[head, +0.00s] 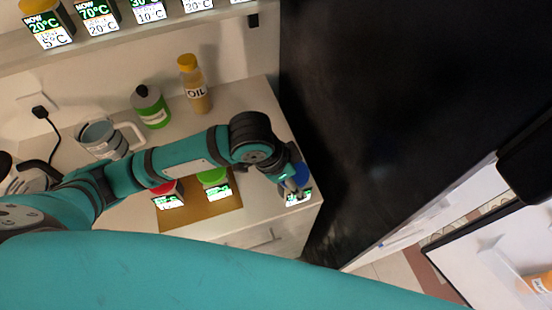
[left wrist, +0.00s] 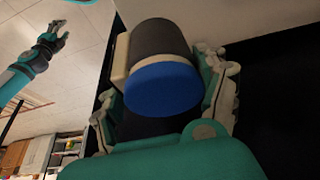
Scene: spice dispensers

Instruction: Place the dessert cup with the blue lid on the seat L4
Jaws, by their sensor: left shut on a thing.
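The cup with the blue lid (head: 302,174) is at the right front corner of the counter, with a lit display (head: 298,197) low on its front. My left gripper (head: 291,182) is shut on it. In the left wrist view the blue lid (left wrist: 162,88) faces the camera, with a dark body behind it, between my fingers. I cannot tell whether its base touches the counter. A red-lidded cup (head: 165,187) and a green-lidded cup (head: 212,176) stand on a brown mat (head: 190,216) to its left. No L4 label is readable. My right gripper (left wrist: 60,36) appears open and empty, away from the counter.
A grey mug-like vessel (head: 103,138), a green-labelled bottle (head: 151,108) and an oil bottle (head: 195,88) stand farther back. Several units with temperature displays (head: 98,17) line the upper shelf. A tall black panel (head: 400,90) rises just right of the counter.

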